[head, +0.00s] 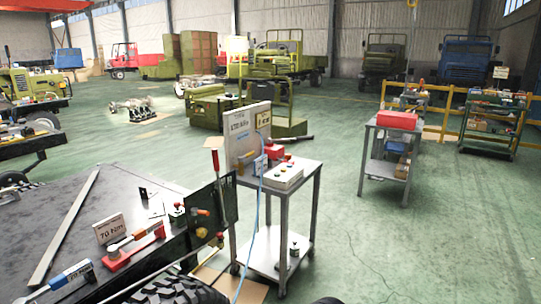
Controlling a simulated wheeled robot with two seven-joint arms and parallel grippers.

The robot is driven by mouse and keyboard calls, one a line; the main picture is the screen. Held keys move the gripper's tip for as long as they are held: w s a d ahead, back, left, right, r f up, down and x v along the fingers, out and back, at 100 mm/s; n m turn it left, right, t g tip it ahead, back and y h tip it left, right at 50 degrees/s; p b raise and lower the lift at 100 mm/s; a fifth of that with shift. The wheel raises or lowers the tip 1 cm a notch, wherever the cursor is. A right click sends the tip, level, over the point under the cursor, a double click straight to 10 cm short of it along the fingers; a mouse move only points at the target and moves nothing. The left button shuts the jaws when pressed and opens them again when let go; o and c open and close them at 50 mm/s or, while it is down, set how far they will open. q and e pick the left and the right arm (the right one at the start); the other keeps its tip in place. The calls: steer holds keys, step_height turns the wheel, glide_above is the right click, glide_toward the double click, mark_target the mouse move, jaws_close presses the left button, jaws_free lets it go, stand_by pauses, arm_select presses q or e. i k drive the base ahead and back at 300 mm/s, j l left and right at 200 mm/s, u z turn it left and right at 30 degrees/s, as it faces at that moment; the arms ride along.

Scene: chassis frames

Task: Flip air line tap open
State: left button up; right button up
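A light blue air line (257,215) hangs down the left side of a grey metal cart (317,185) and runs to the floor. Its upper end goes up to an upright grey board (240,135) with written labels on the cart top. Small blue and red parts (274,151) sit in front of the board near the line. The tap is too small to tell apart from these parts, and its handle position cannot be told. Neither of my grippers shows in the head view.
A white control box (283,175) with buttons lies on the cart. At left, a dark bench (60,215) holds a red-handled lever, torque tools and a "70 Nm" sign (109,229). A tyre (178,291) is below.

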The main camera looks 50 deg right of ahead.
mark_target(241, 159)
steer(key=i+l+z, duration=0.25)
steer(key=l+z, duration=0.2)
steer(key=i+l+z, duration=0.25)
steer(key=z, duration=0.2)
steer(key=i+l+z, duration=0.1)
steer(key=i+l, duration=0.4)
steer(key=i+l+z, duration=0.1)
steer(key=i+l, duration=0.35)
steer(key=i, duration=0.25)
steer(key=i+l+z, duration=0.2)
steer(key=i+l, duration=0.2)
steer(key=i+l+z, duration=0.2)
steer(key=i, duration=0.3)
steer(key=i+l+z, duration=0.2)
steer(key=i, duration=0.3)
steer(key=l, duration=0.1)
